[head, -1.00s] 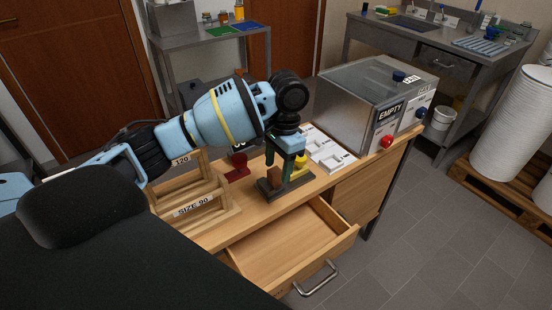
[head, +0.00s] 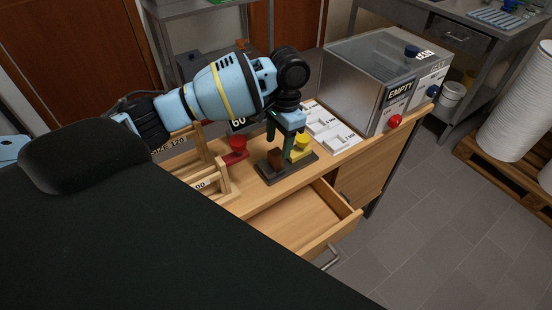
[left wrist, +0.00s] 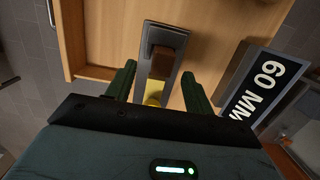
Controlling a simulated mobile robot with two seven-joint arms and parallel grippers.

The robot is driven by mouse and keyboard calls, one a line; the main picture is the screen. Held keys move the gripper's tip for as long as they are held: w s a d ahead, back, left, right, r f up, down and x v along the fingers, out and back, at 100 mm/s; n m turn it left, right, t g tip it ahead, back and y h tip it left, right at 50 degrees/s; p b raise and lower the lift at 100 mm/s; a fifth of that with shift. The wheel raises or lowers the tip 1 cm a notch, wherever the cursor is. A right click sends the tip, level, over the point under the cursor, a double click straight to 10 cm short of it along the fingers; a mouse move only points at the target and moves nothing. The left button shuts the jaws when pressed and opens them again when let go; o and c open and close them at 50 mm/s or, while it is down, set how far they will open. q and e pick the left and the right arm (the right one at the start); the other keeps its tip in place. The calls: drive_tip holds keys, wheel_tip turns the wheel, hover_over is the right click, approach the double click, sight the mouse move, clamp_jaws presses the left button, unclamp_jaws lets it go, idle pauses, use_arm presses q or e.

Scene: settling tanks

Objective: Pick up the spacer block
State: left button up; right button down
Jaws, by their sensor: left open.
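A small brown block (head: 276,158), which looks like the spacer block, stands on a dark grey base plate (head: 302,170) on the wooden bench. In the left wrist view the block (left wrist: 162,62) shows ahead, roughly in line with the gap between the fingers. My left gripper (head: 281,148) points down over the base plate, close to the block. Its green fingers are open and hold nothing. In the left wrist view the gripper (left wrist: 159,70) shows one finger on each side, apart from the block. My right gripper is out of view.
A yellow object (head: 302,143) is just behind the gripper and a red one (head: 236,148) is to its left. White trays (head: 332,130) and a steel box (head: 368,80) stand right. Wooden racks (head: 205,165) stand left. An open drawer (head: 305,215) juts out in front.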

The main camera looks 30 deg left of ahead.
sight(276, 152)
use_arm(q)
drive_tip(key=f, duration=0.5)
drive_tip(key=shift+s+a, duration=0.2)
drive_tip(key=shift+a, duration=0.1)
drive_tip(key=c, duration=1)
drive_tip(key=shift+c, duration=0.4)
drive_tip(key=shift+r, duration=0.55)
drive_tip(key=r, duration=0.1)
drive_tip(key=d+r, duration=0.1)
drive_tip(key=shift+s+d+r, duration=0.1)
drive_tip(key=shift+r, duration=0.2)
drive_tip(key=s+d+r, duration=0.1)
drive_tip(key=d, duration=1.3)
drive_tip(key=shift+s+d+r, duration=0.15)
drive_tip(key=shift+s+d, duration=0.15)
drive_tip(key=shift+d, duration=0.1)
